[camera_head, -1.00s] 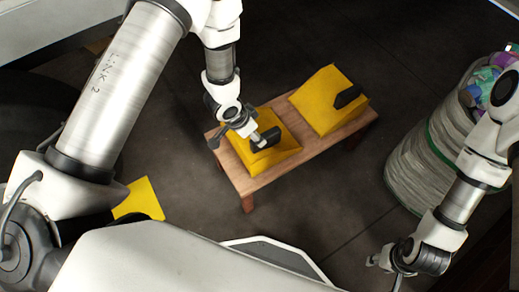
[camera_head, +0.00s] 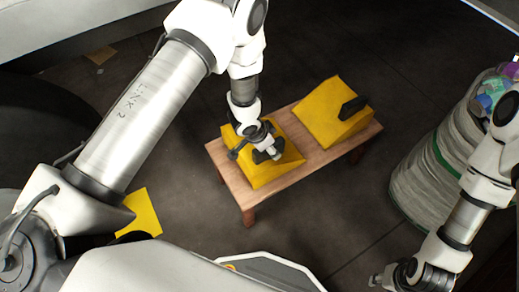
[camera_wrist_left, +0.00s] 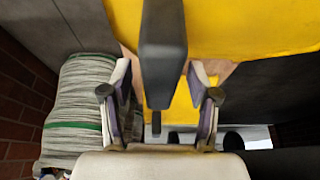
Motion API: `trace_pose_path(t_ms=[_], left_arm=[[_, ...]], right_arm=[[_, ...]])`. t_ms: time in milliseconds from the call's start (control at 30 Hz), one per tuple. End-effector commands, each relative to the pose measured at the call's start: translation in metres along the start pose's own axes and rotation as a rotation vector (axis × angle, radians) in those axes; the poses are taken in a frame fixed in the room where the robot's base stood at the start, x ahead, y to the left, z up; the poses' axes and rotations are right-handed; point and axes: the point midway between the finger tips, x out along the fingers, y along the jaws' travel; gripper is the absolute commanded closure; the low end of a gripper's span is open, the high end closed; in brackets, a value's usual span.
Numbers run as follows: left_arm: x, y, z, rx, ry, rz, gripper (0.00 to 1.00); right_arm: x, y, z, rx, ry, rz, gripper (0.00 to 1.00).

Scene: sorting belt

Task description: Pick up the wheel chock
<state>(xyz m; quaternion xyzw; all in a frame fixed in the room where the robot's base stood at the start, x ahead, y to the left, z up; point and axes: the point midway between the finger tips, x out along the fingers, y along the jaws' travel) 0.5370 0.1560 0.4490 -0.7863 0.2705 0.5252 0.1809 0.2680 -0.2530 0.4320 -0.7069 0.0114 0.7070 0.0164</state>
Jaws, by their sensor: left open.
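Two yellow wheel chocks with black handles rest on a low wooden bench. The left chock (camera_head: 283,171) is partly hidden under my left gripper (camera_head: 267,152); the right chock (camera_head: 322,113) stands clear of both arms. In the left wrist view my left gripper (camera_wrist_left: 160,108) is open. Its fingers lie on either side of the black handle (camera_wrist_left: 162,50) of a yellow chock (camera_wrist_left: 250,28), with a visible gap on each side. My right gripper (camera_head: 385,280) is low at the right, away from the bench and chocks; its jaw opening is unclear.
The wooden bench (camera_head: 236,190) stands on a dark tiled floor. A ribbed grey bin (camera_head: 425,180) with a green band and colourful contents stands at the right; it also shows in the wrist view (camera_wrist_left: 80,108). A yellow piece (camera_head: 146,208) lies at lower left, partly hidden by my arm.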

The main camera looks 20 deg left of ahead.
Motion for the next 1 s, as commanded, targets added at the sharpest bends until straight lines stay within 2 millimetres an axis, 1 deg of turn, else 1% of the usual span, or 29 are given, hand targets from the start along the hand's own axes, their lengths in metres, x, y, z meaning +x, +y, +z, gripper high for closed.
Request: trace_pose_path(t_ms=[533, 567, 600, 667, 700, 733, 1000], left_arm=[[0.0043, 0.0000, 0.0021, -0.001, 0.000, 0.000, 0.40], [0.0042, 0.0000, 0.0021, -0.001, 0.000, 0.000, 0.43], [0.0042, 0.0000, 0.0021, -0.001, 0.000, 0.000, 0.57], [0.0042, 0.0000, 0.0021, -0.001, 0.000, 0.000, 0.79], [0.0042, 0.0000, 0.0020, -0.001, 0.000, 0.000, 0.93], [0.0042, 0.0000, 0.0020, -0.001, 0.000, 0.000, 1.00], [0.0037, -0.0004, 0.0011, 0.000, 0.002, -0.001, 1.00]], right_arm=[[-0.0006, 0.0000, -0.0001, 0.000, 0.000, 0.000, 0.60], [-0.0006, 0.0000, -0.0001, 0.000, 0.000, 0.000, 0.60], [-0.0006, 0.0000, -0.0001, 0.000, 0.000, 0.000, 0.60], [-0.0006, 0.0000, -0.0001, 0.000, 0.000, 0.000, 0.60], [-0.0006, 0.0000, -0.0001, 0.000, 0.000, 0.000, 0.60], [-0.0006, 0.0000, -0.0001, 0.000, 0.000, 0.000, 0.60], [-0.0008, 0.0000, -0.0001, 0.000, 0.000, 0.000, 0.60]])
